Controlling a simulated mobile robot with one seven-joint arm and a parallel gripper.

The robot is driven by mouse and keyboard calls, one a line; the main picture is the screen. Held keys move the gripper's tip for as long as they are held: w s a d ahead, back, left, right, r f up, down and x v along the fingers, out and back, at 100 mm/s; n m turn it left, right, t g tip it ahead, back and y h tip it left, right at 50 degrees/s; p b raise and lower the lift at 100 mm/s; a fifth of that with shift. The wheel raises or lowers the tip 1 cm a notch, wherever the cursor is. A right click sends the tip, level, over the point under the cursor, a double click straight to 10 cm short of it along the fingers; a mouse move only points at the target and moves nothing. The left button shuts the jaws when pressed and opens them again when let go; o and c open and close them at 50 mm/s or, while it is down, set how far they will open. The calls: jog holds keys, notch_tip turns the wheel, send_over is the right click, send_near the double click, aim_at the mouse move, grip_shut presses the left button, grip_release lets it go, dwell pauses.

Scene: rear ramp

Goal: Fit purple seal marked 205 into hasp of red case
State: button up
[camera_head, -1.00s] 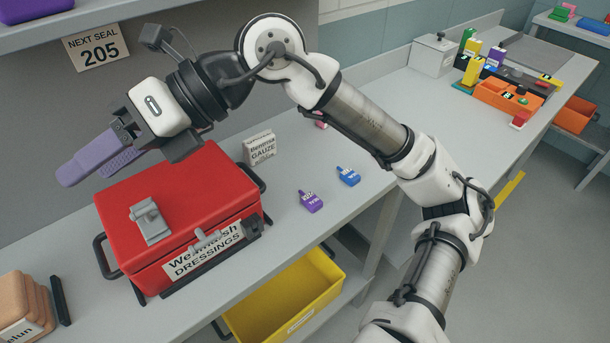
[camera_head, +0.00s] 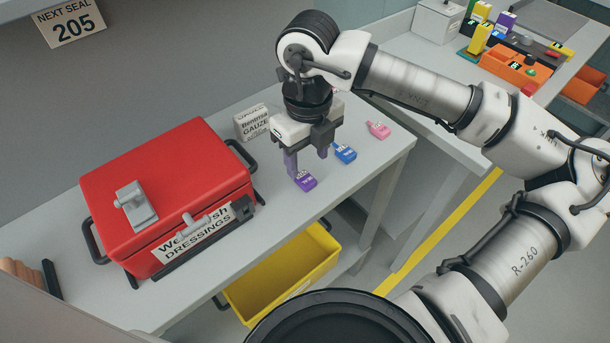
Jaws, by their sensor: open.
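The red case (camera_head: 150,165) stands shut on the bench at left, its front label reading "DRESSINGS". A grey hasp plate (camera_head: 136,206) lies on its lid, and a grey metal fitting (camera_head: 208,222) sits at its front. The purple seal (camera_head: 306,182) lies on the bench right of the case; its number is too small to read. My gripper (camera_head: 307,165) points down with its two purple fingers apart, just above and behind the purple seal. Nothing shows between the fingers. I cannot tell whether a finger touches the seal.
A blue seal (camera_head: 345,153) lies close to the right of my gripper, and a pink seal (camera_head: 378,130) farther right. A gauze box (camera_head: 252,122) stands between case and gripper. A yellow bin (camera_head: 285,280) sits below the bench.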

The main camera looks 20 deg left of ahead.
aim_at(305, 178)
jog(key=shift+w+a+f+p, duration=0.15)
jog(key=shift+f+p, duration=0.4)
jog(key=shift+f, duration=0.95)
jog(key=shift+w+a+f+p, duration=0.15)
jog(key=shift+f+p, duration=0.4)
jog(key=shift+f, duration=0.95)
jog(key=shift+s, duration=0.1)
jog(key=c, duration=1)
